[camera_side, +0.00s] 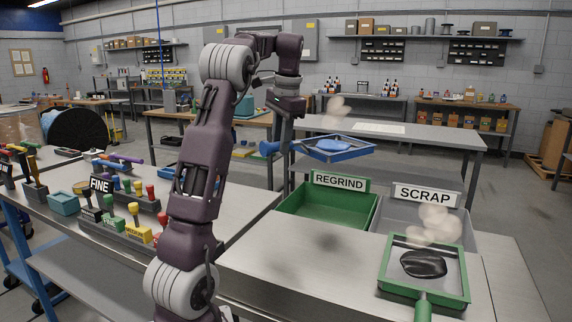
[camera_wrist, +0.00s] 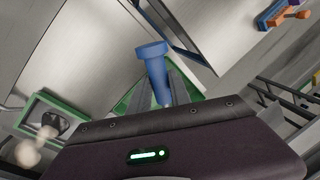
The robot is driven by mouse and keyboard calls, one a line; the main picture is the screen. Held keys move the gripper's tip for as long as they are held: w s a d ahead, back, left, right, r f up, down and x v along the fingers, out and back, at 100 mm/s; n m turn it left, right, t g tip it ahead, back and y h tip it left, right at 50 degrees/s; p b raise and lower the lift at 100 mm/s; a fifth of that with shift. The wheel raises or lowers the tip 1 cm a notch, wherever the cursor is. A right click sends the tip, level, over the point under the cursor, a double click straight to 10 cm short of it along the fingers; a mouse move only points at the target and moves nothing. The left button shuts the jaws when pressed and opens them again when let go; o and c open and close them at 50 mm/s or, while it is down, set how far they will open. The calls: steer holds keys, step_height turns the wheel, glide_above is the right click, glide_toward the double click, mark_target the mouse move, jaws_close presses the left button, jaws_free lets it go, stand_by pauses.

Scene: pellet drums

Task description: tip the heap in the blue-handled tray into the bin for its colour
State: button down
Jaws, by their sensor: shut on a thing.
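The blue-handled tray (camera_side: 345,157) is in the air in the side view, about level and slightly tilted, with a blue heap (camera_side: 333,145) in it. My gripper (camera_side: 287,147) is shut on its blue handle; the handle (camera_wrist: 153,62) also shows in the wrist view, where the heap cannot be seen. The green bin (camera_side: 310,212), marked REGRIND (camera_side: 339,181), stands below the tray. The grey bin (camera_side: 385,212), marked SCRAP (camera_side: 422,194), stands to its right. The insides of both bins show no clear contents.
A green-handled tray (camera_side: 464,290) with a dark heap (camera_side: 424,264) rests on the bench in front of the SCRAP bin. Pale hazy puffs (camera_side: 438,222) hang above both trays. Coloured-handled tools in racks (camera_side: 125,225) and a FINE sign (camera_side: 101,184) stand on the left bench.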

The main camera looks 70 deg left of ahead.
steer(key=shift+a, duration=0.8)
steer(key=shift+d+f+m+y, duration=0.2)
steer(key=shift+d+m+y, duration=0.1)
steer(key=shift+y, duration=0.3)
steer(key=w+d+f+g+y, duration=0.1)
steer(key=d+f+y, duration=0.3)
steer(key=y, duration=0.8)
steer(key=shift+d+f+g, duration=0.3)
steer(key=shift+f+g, duration=0.4)
steer(key=shift+f, duration=0.05)
